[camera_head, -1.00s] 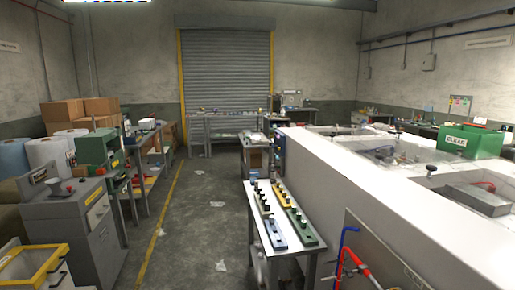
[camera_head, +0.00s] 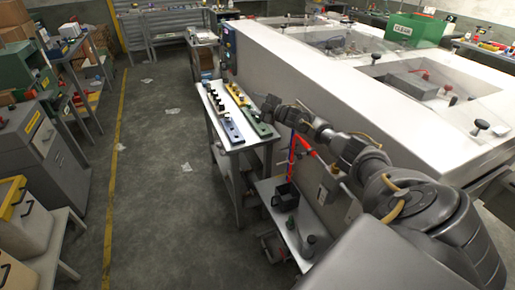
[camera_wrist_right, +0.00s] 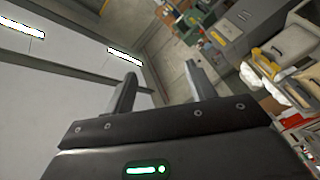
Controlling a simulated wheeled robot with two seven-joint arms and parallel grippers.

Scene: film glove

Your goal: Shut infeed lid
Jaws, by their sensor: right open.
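The long white machine (camera_head: 320,70) fills the right side of the head view. Clear covers show over openings in its top, one at the near opening (camera_head: 432,84) and one farther back (camera_head: 335,40). A black knob (camera_head: 480,125) stands near the front edge. I cannot tell which cover is the infeed lid or how far it is open. My right arm reaches in from the lower right along the machine's side. Its gripper (camera_head: 268,106) is beside the narrow table; in the right wrist view its fingers (camera_wrist_right: 160,88) are apart and empty. My left gripper is not in view.
A narrow table (camera_head: 212,96) with blue, yellow and green strips stands near the right gripper. A low shelf (camera_head: 275,195) holds a black container. Cabinets line the left; the floor (camera_head: 150,200) between is mostly clear.

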